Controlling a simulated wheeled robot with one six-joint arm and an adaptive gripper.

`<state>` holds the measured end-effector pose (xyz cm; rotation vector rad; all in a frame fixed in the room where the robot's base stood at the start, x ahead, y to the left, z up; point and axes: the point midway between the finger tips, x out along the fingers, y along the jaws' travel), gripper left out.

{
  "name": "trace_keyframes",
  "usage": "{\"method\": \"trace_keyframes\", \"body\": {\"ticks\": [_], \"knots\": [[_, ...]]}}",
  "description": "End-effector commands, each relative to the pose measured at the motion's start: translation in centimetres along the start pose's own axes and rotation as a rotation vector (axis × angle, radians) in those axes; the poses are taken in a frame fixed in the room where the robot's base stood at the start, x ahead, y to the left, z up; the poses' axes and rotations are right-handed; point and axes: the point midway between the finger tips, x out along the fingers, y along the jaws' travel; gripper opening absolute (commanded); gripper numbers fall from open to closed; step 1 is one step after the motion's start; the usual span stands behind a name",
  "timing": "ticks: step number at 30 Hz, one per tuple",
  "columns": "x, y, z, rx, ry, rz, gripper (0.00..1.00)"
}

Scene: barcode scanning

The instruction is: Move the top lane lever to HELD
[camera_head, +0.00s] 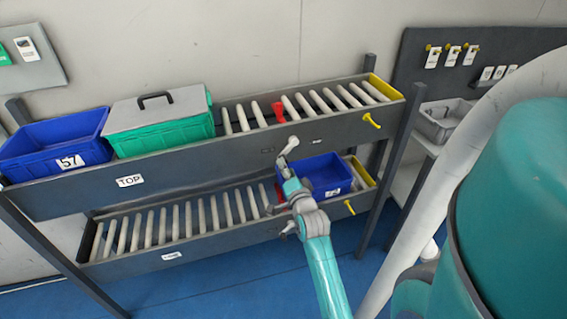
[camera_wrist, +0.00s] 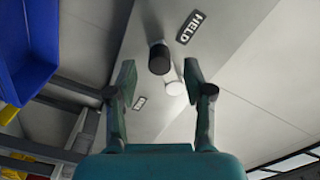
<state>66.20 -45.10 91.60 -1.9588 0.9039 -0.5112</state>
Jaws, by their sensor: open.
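The top lane's lever (camera_head: 291,145) shows at the front panel of the top lane (camera_head: 130,182), right of the middle. In the wrist view a dark cylindrical knob (camera_wrist: 159,60) and a pale round piece (camera_wrist: 175,88) stand out from this grey panel. The HELD label (camera_wrist: 191,27) is above and right of the knob; a second small label (camera_wrist: 139,103), unreadable, is below left. My gripper (camera_wrist: 160,70) is open, its fingertips on either side of the knob with gaps showing. In the head view my gripper (camera_head: 284,168) is just below the lever. Depth to the knob is unclear.
A blue bin (camera_head: 80,135) and a lidded green bin (camera_head: 165,132) sit on the top lane's left. A red stop (camera_head: 279,111) stands on its rollers. Another blue bin (camera_head: 325,173) sits close behind my arm on the lower lane.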

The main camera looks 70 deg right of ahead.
Motion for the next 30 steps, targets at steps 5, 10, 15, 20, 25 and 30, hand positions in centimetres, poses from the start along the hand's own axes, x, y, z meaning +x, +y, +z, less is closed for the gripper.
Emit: {"method": "trace_keyframes", "body": {"ticks": [5,10,15,20,25,30], "knots": [[-3.4,0.1,0.0,0.001,0.000,0.002,0.52],[-5.8,0.1,0.0,0.001,0.000,0.001,0.52],[-7.1,0.0,-0.1,0.001,0.002,-0.001,0.52],[-7.4,0.0,-0.1,0.001,0.002,0.000,0.52],[-7.4,0.0,-0.1,0.001,0.002,-0.001,0.52],[-7.4,0.0,-0.1,0.001,0.002,-0.001,0.52]]}}
